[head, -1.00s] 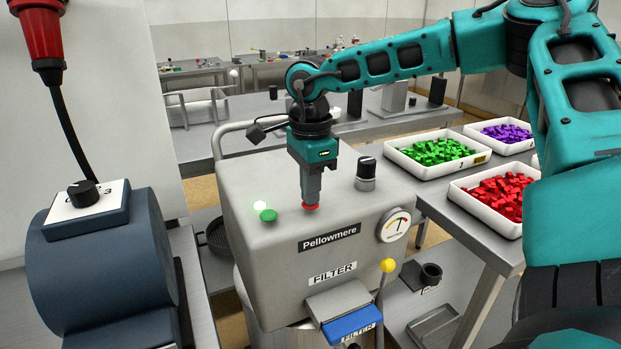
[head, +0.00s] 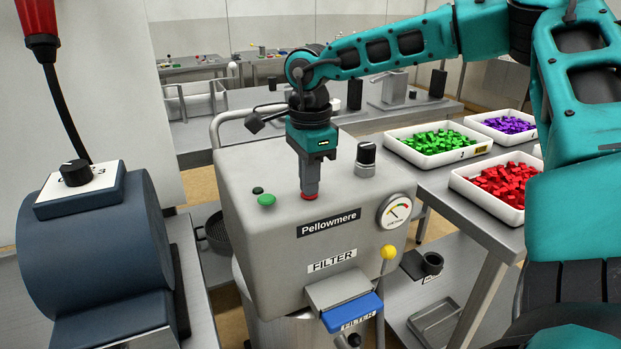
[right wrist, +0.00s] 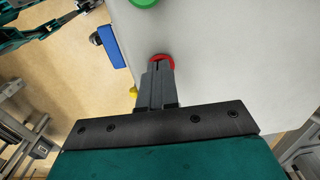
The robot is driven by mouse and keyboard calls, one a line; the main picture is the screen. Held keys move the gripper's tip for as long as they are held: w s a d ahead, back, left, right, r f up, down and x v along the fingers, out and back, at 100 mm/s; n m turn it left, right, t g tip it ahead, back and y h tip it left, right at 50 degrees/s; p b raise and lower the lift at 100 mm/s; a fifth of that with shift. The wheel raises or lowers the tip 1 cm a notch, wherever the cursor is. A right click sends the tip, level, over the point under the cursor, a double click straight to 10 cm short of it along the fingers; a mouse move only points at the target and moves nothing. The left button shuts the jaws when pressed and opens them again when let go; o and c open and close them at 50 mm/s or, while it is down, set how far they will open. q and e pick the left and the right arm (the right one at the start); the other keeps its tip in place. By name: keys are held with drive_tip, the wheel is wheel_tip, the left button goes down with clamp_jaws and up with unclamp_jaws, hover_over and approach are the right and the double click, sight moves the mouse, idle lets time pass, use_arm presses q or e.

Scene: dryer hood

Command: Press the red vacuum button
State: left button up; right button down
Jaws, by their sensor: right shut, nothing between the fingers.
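The red vacuum button (head: 309,196) is on the top of the grey Pellowmere housing (head: 270,170), near its front edge. My right gripper (head: 310,190) points straight down over it, shut and empty, with its fingertips at the button and apparently touching it. The fingers hide part of the button. In the right wrist view the red button (right wrist: 161,57) shows just at the tips of the shut fingers. A green button (head: 266,199) is to the left, with a small dark indicator lamp (head: 257,190) behind it. My left gripper is not in view.
A black knob (head: 366,155) stands right of my right gripper. A gauge (head: 394,211), yellow-tipped lever (head: 388,253) and blue filter handle (head: 350,312) are at the front. Trays of green (head: 390,141), red and purple pieces are on the right bench. A blue-grey drum (head: 90,245) stands left.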

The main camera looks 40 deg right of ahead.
wheel_tip(320, 180, up, 4)
drive_tip(key=p, duration=0.3)
drive_tip(key=shift+r, duration=0.25)
wheel_tip(320, 180, up, 10)
drive_tip(key=shift+f, duration=0.2)
idle(0.6)
